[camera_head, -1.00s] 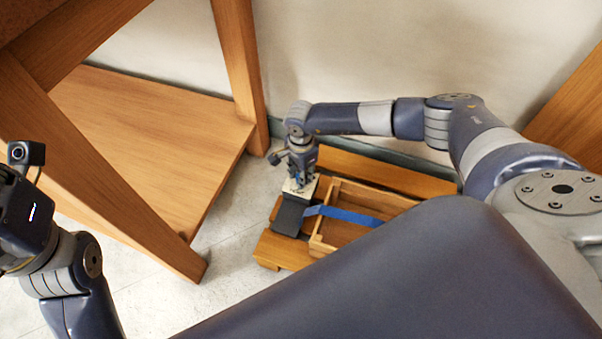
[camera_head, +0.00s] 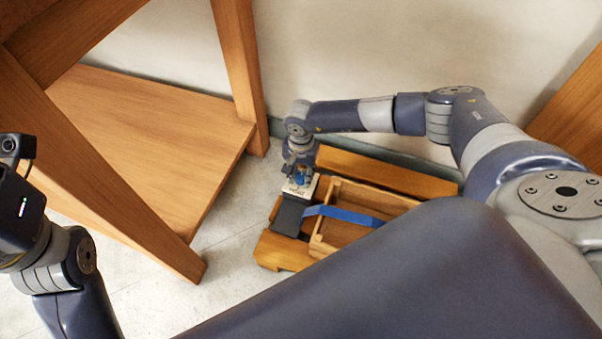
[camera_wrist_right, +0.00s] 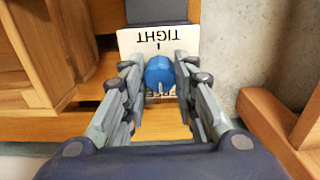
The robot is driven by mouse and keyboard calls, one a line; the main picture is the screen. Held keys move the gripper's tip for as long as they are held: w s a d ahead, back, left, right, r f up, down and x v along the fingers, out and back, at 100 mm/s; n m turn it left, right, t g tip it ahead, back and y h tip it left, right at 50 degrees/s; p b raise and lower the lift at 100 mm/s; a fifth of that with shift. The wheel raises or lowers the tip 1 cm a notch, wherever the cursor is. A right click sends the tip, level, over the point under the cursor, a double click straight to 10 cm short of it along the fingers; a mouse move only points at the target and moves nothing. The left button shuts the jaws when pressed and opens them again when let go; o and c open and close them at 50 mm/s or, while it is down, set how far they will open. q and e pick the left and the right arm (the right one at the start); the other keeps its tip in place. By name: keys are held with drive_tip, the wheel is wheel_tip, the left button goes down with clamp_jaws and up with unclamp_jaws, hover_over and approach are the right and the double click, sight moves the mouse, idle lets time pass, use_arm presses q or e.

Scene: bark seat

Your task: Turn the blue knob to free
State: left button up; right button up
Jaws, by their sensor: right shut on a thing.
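The blue knob (camera_wrist_right: 158,74) sits on a white plate (camera_wrist_right: 130,42) in the right wrist view. The word TIGHT reads upside down on the plate's far side; a word on the near side is mostly hidden. A pale line on the knob points to the near side, toward that hidden word. My right gripper (camera_wrist_right: 160,78) is shut on the knob, one finger on each side. In the head view my right gripper (camera_head: 299,176) stands over the plate (camera_head: 300,188), and the knob shows as a small blue spot. My left wrist is at the left edge; its fingers are out of view.
The plate is on a low wooden bench (camera_head: 283,253) with a dark pad (camera_head: 288,216), a blue strap (camera_head: 345,215) and an open wooden tray (camera_head: 318,243). A wall is behind. A wooden table frame (camera_head: 150,130) stands left, with bare floor (camera_head: 235,225) between.

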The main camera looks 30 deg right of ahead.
sight(301, 176)
idle(0.4)
drive_tip(key=o, duration=1)
drive_tip(key=shift+o, duration=0.2)
wheel_tip(301, 176, up, 12)
